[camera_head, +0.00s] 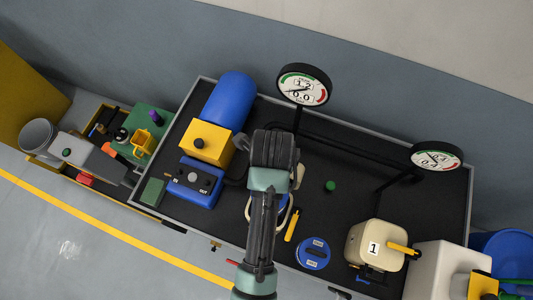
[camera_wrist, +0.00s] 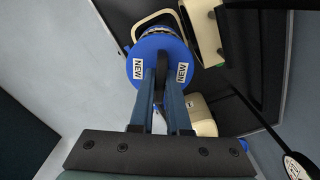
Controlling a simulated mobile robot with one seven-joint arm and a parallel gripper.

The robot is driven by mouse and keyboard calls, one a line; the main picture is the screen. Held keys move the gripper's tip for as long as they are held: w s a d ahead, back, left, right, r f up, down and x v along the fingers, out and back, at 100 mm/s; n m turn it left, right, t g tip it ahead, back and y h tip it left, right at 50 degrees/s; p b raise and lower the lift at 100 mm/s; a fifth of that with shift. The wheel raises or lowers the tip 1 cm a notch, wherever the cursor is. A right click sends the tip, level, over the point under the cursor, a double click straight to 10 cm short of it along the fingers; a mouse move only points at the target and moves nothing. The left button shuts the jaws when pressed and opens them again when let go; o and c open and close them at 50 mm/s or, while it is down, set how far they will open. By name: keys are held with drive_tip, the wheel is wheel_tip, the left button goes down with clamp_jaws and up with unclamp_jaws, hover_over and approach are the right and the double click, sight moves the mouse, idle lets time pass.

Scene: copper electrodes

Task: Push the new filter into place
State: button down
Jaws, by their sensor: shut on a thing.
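The new filter (camera_wrist: 160,48) is a blue disc with two white NEW labels and a dark raised grip across its middle. Ribbed sides show just beyond its far edge in the wrist view. My gripper (camera_wrist: 161,82) is shut on that dark grip, with the disc straight ahead of the fingers. Cream parts (camera_wrist: 204,34) show beside the disc. In the head view my arm covers the gripper and most of what is under it; only bits of blue and cream (camera_head: 284,212) show beside the arm. Whether the filter is seated in anything I cannot tell.
Another blue disc (camera_head: 313,262) with white labels lies on the black bench top (camera_head: 340,215), near a yellow bar (camera_head: 292,225). A cream canister (camera_head: 366,240) marked 1 stands right. Two gauges (camera_head: 304,84) stand behind. A blue tank (camera_head: 230,98) and yellow box (camera_head: 206,143) stand left.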

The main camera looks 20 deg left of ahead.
drive_tip(key=shift+w+f, duration=0.1)
drive_tip(key=shift+f+b, duration=0.3)
drive_tip(key=shift+f, duration=0.1)
drive_tip(key=shift+f+b, duration=1.35)
drive_tip(key=shift+f, duration=1.1)
wheel_tip(320, 180, down, 12)
drive_tip(key=b, duration=0.7)
drive_tip(key=shift+f+b, duration=0.2)
drive_tip(key=shift+b, duration=0.15)
drive_tip(key=c, duration=1.3)
unclamp_jaws()
drive_tip(key=shift+f, duration=0.1)
drive_tip(key=shift+c, duration=0.2)
drive_tip(key=o, duration=0.5)
drive_tip(key=shift+o, duration=0.2)
